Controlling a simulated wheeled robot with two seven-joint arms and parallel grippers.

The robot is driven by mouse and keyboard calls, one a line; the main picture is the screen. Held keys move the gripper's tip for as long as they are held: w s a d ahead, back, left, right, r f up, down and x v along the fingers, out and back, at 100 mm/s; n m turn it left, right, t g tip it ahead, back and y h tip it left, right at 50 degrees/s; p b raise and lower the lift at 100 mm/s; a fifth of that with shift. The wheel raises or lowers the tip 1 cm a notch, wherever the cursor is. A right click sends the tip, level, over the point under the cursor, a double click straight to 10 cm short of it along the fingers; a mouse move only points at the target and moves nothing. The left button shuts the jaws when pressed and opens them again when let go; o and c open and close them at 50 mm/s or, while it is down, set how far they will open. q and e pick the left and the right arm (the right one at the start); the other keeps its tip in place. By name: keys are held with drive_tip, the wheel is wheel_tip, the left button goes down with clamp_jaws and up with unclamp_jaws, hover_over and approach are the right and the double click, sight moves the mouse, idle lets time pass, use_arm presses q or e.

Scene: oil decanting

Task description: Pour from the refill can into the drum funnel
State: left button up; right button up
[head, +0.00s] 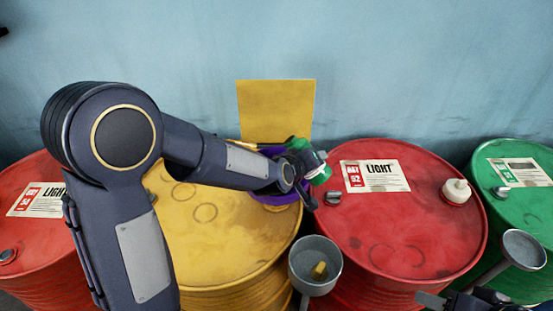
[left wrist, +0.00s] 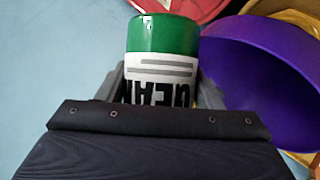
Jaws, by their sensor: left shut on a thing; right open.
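The refill can, green with a white label, is held in my left gripper; in the left wrist view its green end and label (left wrist: 163,40) show between the fingers. In the head view the green can (head: 320,175) is partly hidden by my left gripper (head: 305,172), and it looks tilted. The purple funnel (head: 277,207) sits on the yellow drum (head: 215,235), largely hidden behind my left arm; in the left wrist view it shows at the right of the can (left wrist: 265,75). No liquid stream shows. My right gripper (head: 462,301) is open and empty at the bottom right edge.
Red drums stand on the left (head: 30,175) and right (head: 400,225) of the yellow one, a green drum (head: 515,210) at far right. Grey funnel-shaped cups (head: 316,258) (head: 524,249) stand in front. A white-capped spout (head: 456,191) and a yellow panel (head: 277,105) also show.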

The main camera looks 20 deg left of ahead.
use_arm(q)
drive_tip(key=shift+r+p, duration=0.95)
drive_tip(key=shift+p, duration=0.15)
drive_tip(key=shift+m+y+b, duration=0.3)
drive_tip(key=shift+y+b, duration=0.1)
drive_tip(key=shift+b, duration=0.1)
drive_tip(key=shift+r, duration=0.1)
drive_tip(key=shift+d+f+m+y, duration=0.35)
drive_tip(key=shift+f+m+y, duration=0.15)
drive_tip(key=shift+y, duration=0.1)
drive_tip(key=shift+d+r+m+t+y, duration=0.3)
drive_tip(key=shift+r+m+y, duration=0.1)
drive_tip(key=shift+m+y, duration=0.15)
drive_tip(key=shift+d+f+m+y, duration=0.2)
drive_tip(key=shift+f+m+y, duration=0.2)
drive_tip(key=shift+m+y, duration=0.35)
drive_tip(key=shift+f+m+t+y, duration=0.1)
drive_tip(key=shift+m+t+y, duration=0.2)
drive_tip(key=shift+y, duration=0.3)
use_arm(e)
drive_tip(key=shift+r, duration=1.15)
